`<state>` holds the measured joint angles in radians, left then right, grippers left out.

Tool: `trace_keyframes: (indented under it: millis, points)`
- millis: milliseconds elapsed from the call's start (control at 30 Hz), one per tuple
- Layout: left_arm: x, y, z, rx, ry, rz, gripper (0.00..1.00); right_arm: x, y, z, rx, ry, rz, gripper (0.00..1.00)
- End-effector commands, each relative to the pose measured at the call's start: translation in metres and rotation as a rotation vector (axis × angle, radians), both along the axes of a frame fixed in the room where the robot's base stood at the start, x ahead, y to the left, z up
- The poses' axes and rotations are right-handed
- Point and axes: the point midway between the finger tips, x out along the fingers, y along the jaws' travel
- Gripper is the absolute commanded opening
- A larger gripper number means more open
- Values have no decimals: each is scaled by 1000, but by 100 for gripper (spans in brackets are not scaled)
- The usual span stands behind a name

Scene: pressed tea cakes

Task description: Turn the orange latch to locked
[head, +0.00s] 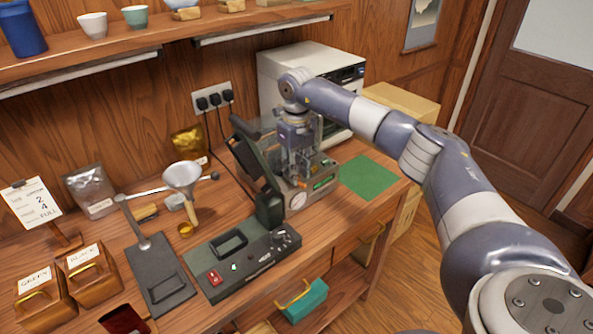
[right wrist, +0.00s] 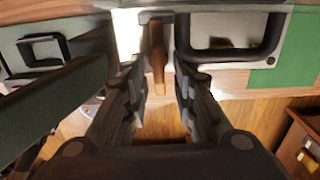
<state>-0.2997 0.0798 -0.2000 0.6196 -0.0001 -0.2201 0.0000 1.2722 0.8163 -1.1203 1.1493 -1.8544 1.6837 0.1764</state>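The orange latch (right wrist: 158,72) shows in the right wrist view as a short orange-brown lever on a grey mount, pointing down the picture toward me. My right gripper (right wrist: 160,82) has its two dark fingers apart, one on each side of the latch, with gaps visible. In the head view my right gripper (head: 297,160) reaches down at the grey machine (head: 322,170), which has a dial and a small green display. The latch cannot be made out there, hidden by the gripper and machine parts. My left gripper is in neither view.
A dark green device (head: 245,265) with a raised lid (head: 255,165) stands close left of the gripper. A white oven-like box (head: 283,62) is behind. A green mat (head: 369,176) lies bare to the right. A funnel (head: 183,177) and wooden boxes (head: 45,298) are farther left.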

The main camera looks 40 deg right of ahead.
Motion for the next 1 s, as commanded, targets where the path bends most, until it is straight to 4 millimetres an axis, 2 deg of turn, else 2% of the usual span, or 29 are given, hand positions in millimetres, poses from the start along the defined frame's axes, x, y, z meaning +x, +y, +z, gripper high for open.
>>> trace_keyframes:
  millis: [267,433,800,1000]
  points:
    - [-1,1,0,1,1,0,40,-1,1,-3,0,7,0,30]
    - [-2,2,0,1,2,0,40,-1,1,8,1,5,0,30]
    - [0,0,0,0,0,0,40,-1,1,83,1,2,0,30]
    - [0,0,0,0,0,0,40,-1,1,110,1,4,0,30]
